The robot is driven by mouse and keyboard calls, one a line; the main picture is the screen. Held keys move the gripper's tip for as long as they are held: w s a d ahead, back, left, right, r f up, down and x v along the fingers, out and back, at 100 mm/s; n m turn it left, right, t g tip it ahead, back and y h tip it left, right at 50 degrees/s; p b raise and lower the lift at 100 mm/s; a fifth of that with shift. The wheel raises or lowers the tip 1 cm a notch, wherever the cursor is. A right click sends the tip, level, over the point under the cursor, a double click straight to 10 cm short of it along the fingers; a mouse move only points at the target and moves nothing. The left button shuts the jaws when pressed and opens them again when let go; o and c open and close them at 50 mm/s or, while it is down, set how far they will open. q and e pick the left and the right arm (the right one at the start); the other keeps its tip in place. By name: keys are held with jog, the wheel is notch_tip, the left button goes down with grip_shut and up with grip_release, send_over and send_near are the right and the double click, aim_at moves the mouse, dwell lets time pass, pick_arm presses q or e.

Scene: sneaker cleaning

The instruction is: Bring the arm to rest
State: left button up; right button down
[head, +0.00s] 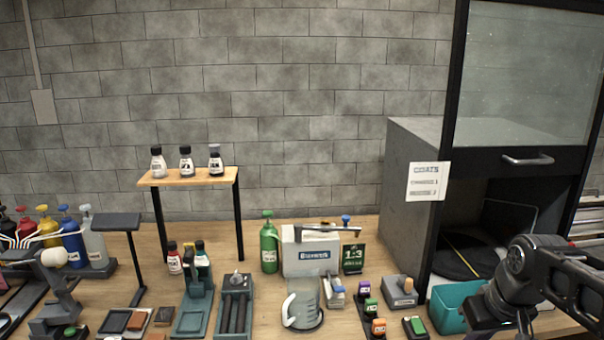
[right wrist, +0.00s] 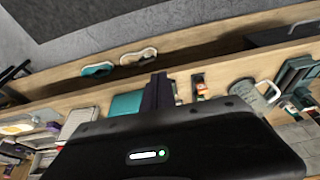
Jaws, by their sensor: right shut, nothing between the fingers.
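My right arm (head: 550,270) comes in from the right edge in the head view, beside the cabinet and above the teal bin. In the right wrist view my right gripper (right wrist: 157,92) has its two dark fingers together, shut and empty, with the bench and its tools behind them. The fingertips are not clear in the head view. My left gripper is not in view.
The teal bin (head: 455,308) stands close to my right arm. The dark cabinet (head: 410,170) has its glass front raised. A pitcher (head: 302,303), green bottle (head: 269,245) and wooden shelf (head: 188,177) with bottles crowd the bench.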

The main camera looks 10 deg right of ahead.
jog(key=w+a+f+t+y, duration=0.1)
jog(key=w+a+f+t, duration=0.2)
jog(key=w+a+f, duration=0.6)
jog(key=s+a+f+m+y, duration=0.1)
jog(key=a+f, duration=0.3)
jog(key=f, duration=0.3)
jog(key=s+a+f+y, duration=0.1)
jog(key=a+f, duration=0.3)
jog(key=f, duration=0.3)
jog(key=s+a+f+g, duration=0.2)
jog(key=s+a+f, duration=0.2)
jog(key=s+f, duration=0.2)
jog(key=s+a+f+g+y, duration=0.1)
jog(key=s+a+f, duration=0.3)
jog(key=s, duration=0.5)
jog(key=s+a+f+g, duration=0.3)
jog(key=s+a+f, duration=0.1)
jog(key=s+f, duration=0.4)
jog(key=shift+a+f, duration=0.25)
jog(key=shift+f, duration=0.2)
